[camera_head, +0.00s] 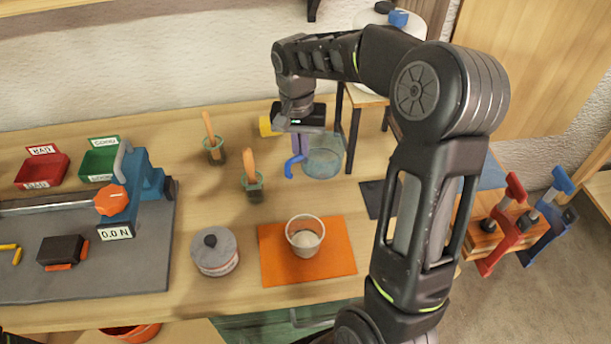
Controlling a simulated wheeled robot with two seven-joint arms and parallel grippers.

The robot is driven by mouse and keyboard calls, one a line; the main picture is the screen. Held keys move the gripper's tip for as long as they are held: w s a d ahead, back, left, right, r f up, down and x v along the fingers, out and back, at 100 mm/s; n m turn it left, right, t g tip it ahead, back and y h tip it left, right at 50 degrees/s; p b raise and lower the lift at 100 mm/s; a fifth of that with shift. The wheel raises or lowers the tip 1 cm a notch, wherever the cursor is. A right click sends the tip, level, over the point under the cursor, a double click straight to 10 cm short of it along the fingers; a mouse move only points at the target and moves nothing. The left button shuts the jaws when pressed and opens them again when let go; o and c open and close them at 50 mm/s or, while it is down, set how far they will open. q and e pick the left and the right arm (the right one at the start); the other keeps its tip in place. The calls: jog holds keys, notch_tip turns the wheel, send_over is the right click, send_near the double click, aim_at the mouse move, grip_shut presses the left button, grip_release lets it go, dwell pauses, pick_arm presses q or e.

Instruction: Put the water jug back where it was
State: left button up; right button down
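The water jug appears to be the clear, bluish vessel (323,160) at the back of the table, right of the middle. It stands upright, in front of a small wooden stand. My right gripper (299,130) is above and at the left side of the jug, pointing down. A purple and blue upright part (294,162), possibly the jug's handle, shows just below the gripper. The fingertips are not clear, so I cannot tell whether they are closed on it. My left gripper is not in view.
An orange mat (277,264) bears a clear cup (305,236). The wooden stand (367,97) is close behind the jug. A testing rig fills the left.

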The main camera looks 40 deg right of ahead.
aim_at(302, 184)
jog(key=shift+f, duration=1.75)
jog(key=shift+f+p, duration=0.5)
jog(key=shift+f, duration=1.35)
jog(key=shift+f, duration=0.2)
jog(key=c, duration=1.6)
grip_release()
jog(key=shift+c, duration=0.2)
jog(key=shift+r, duration=0.1)
notch_tip(302, 184, up, 12)
jog(key=b, duration=0.1)
jog(key=shift+w+a, duration=0.15)
jog(key=shift+a, duration=0.05)
